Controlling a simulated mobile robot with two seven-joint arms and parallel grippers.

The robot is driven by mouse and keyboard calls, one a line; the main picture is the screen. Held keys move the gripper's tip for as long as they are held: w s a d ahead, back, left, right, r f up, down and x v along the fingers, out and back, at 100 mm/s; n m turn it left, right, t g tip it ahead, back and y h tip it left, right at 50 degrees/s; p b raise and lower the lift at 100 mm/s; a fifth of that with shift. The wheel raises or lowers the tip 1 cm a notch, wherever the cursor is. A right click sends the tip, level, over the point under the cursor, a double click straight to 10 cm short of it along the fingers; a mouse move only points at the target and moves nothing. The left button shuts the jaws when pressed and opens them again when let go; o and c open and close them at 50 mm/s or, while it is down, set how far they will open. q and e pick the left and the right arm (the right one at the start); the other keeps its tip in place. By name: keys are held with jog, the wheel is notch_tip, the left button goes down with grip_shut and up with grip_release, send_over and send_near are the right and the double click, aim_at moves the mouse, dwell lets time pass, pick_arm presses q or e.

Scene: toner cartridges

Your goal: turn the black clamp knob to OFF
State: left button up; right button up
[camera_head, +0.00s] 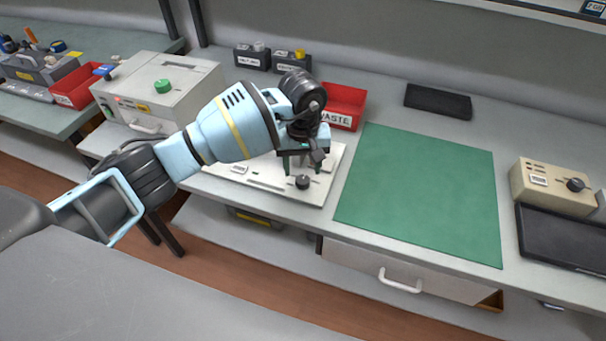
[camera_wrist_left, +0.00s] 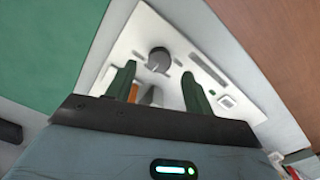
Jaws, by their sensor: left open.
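The black clamp knob (camera_head: 303,181) stands on a white fixture plate (camera_head: 262,178) on the bench, just left of the green mat. In the left wrist view the knob (camera_wrist_left: 158,59) looks dark grey and round, just beyond the fingertips. My left gripper (camera_head: 302,168) points down over the plate, with its green fingers apart. In the wrist view the open gripper (camera_wrist_left: 158,72) has nothing held between its fingers. Whether a finger touches the knob cannot be told. Any OFF marking is too small to read. My right gripper is not in view.
A red WASTE bin (camera_head: 343,106) stands close behind my left gripper. A beige box with another black knob (camera_head: 545,188) is at right. The green mat (camera_head: 420,190) is bare.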

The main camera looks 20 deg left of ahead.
aim_at(303, 179)
pick_arm(q)
jog(key=shift+f, duration=1.9)
jog(key=shift+c, duration=0.4)
jog(key=c, duration=0.9)
